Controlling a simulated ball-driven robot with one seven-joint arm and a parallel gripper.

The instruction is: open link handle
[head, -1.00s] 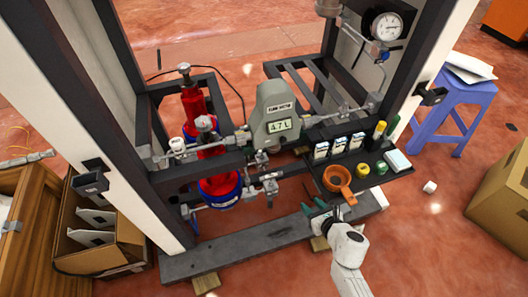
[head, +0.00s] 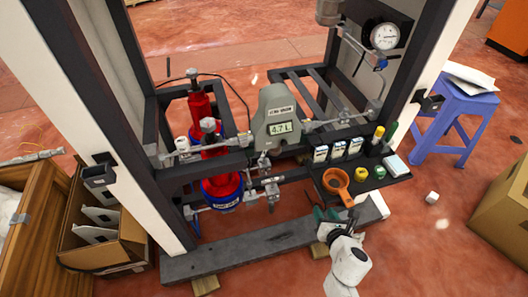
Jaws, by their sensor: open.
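The dispenser has a grey meter (head: 278,115) reading about 4.7 L, with metal pipework on both sides. Small metal valve fittings sit below the meter, one on the upper line (head: 263,162) and one on the lower line (head: 271,188). I cannot tell which part is the link handle or how it is set. Red cylinders with blue bands (head: 221,188) stand left of the meter. My gripper (head: 324,213), with green fingertips, is open in front of the lower beam. It is right of and apart from the valve fittings, just below an orange cup with a handle (head: 337,181).
A dark shelf (head: 398,178) at the right holds the orange cup, small cartons, bottles and caps. The grey bottom beam (head: 240,243) and the dark frame bars bound the space. A purple stool (head: 458,115) and cardboard boxes (head: 503,200) stand outside the frame.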

